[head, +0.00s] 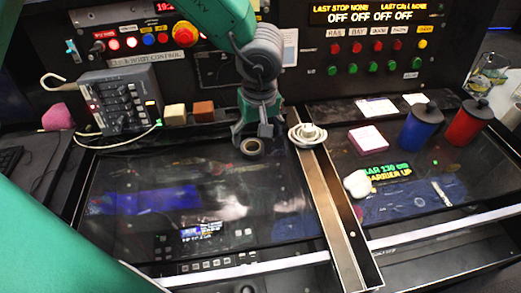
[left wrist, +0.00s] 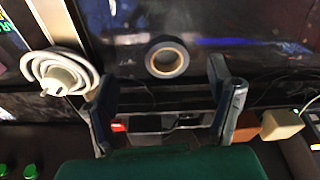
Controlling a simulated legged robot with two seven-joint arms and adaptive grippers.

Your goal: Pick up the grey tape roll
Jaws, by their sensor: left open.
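The grey tape roll (head: 243,148) lies flat on the dark glossy desk panel, just below my left gripper (head: 257,128) in the head view. In the left wrist view the tape roll (left wrist: 183,60) shows as a ring with a pale inner edge, beyond the fingertips and between their lines. My left gripper (left wrist: 164,95) is open, with its two fingers wide apart and nothing between them. The fingers appear apart from the roll; the exact height gap is hard to tell. My right gripper is in neither view.
A white coiled object (head: 307,134) stands close right of the gripper on a brown strip (head: 335,215). Wooden blocks (head: 204,111) and a control box (head: 118,100) stand to the left. A pink block (head: 368,138) and blue and red canisters (head: 420,128) stand right.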

